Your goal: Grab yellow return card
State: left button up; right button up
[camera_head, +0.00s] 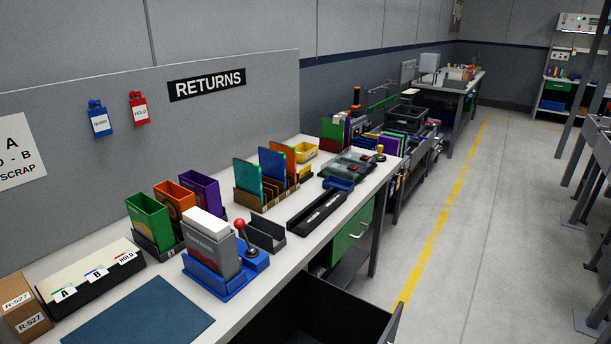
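I cannot make out a card that is clearly the yellow return card. The grey box (211,254) in the blue holder (217,284) has a white top, on the near part of the bench. A black card file (92,292) with A, B and HOLD tabs stands at the near left. A yellow bin (305,153) sits farther back on the bench; its contents are too small to tell. Neither of my grippers is in view.
The white bench (275,273) runs along the wall under a RETURNS sign (207,85). Green, orange and purple boxes (149,221) stand in a row. A blue mat (138,318) lies bare in front. A dark open drawer (345,307) juts into the aisle.

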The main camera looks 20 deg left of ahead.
aim_at(304, 171)
jog(key=i+l+z, duration=0.1)
jog(key=l, duration=0.35)
jog(key=i+l, duration=0.65)
jog(key=i, duration=0.2)
jog(key=i+l+z, duration=0.1)
jog(key=i+l, duration=0.2)
jog(key=i, duration=0.2)
jog(key=i+l, duration=0.3)
jog(key=i, duration=0.25)
jog(key=i+u, duration=0.25)
jog(key=u, duration=0.15)
jog(key=i+l+u, duration=0.1)
jog(key=u, duration=0.3)
jog(key=i+l+u, duration=0.45)
jog(key=u, duration=0.3)
jog(key=i, duration=0.05)
